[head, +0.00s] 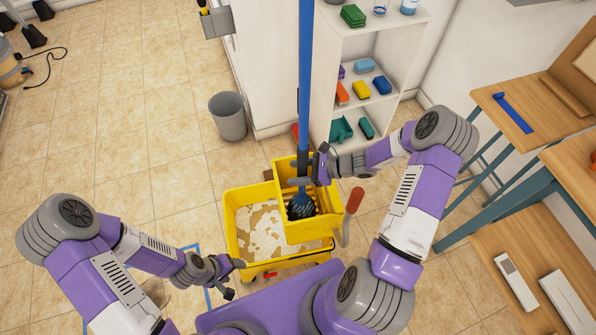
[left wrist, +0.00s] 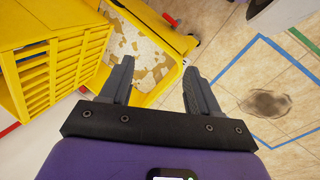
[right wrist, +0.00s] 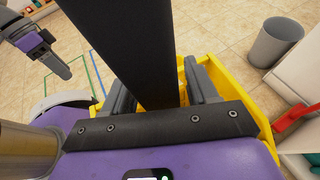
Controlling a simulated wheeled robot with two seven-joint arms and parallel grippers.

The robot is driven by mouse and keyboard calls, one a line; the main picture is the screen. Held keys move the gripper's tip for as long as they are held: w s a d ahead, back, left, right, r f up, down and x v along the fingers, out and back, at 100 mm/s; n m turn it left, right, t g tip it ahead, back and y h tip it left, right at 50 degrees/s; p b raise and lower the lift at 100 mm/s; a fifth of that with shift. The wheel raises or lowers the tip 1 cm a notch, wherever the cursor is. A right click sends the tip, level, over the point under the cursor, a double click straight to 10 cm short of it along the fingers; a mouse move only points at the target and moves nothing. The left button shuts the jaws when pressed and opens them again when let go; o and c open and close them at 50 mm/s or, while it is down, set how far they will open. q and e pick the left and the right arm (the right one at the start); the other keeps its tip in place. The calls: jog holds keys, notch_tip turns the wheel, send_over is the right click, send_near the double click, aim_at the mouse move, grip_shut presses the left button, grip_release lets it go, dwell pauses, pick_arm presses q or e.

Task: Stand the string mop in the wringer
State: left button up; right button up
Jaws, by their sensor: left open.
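The string mop (head: 305,70) stands nearly upright, with a blue handle, a black lower sleeve and a dark blue string head. Its head is down inside the yellow wringer (head: 312,232), which sits on the right part of the yellow bucket (head: 232,232). My right gripper (head: 308,170) is shut around the black sleeve just above the wringer; the sleeve also fills the space between its fingers in the right wrist view (right wrist: 160,85). The mop's lowest strings are hidden by the wringer walls. My left gripper (head: 238,279) is open and empty beside the bucket's front left corner.
The wringer's red-gripped lever (head: 353,202) sticks up on its right. A grey bin (head: 228,116) and white shelves (head: 340,75) stand behind. Wooden-topped tables (head: 510,115) are at the right. The tiled floor at left is mostly free, with blue tape and a dark stain (left wrist: 265,103).

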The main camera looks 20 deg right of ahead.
jog(key=shift+o, duration=0.6)
jog(key=p+v, duration=0.2)
jog(key=v, duration=0.5)
jog(key=shift+s+d+p, duration=0.15)
jog(key=shift+d+p, duration=0.1)
jog(key=shift+p, duration=0.1)
jog(key=s+d, duration=0.4)
jog(key=d, duration=0.3)
jog(key=shift+p, duration=0.35)
jog(key=shift+w+r, duration=0.1)
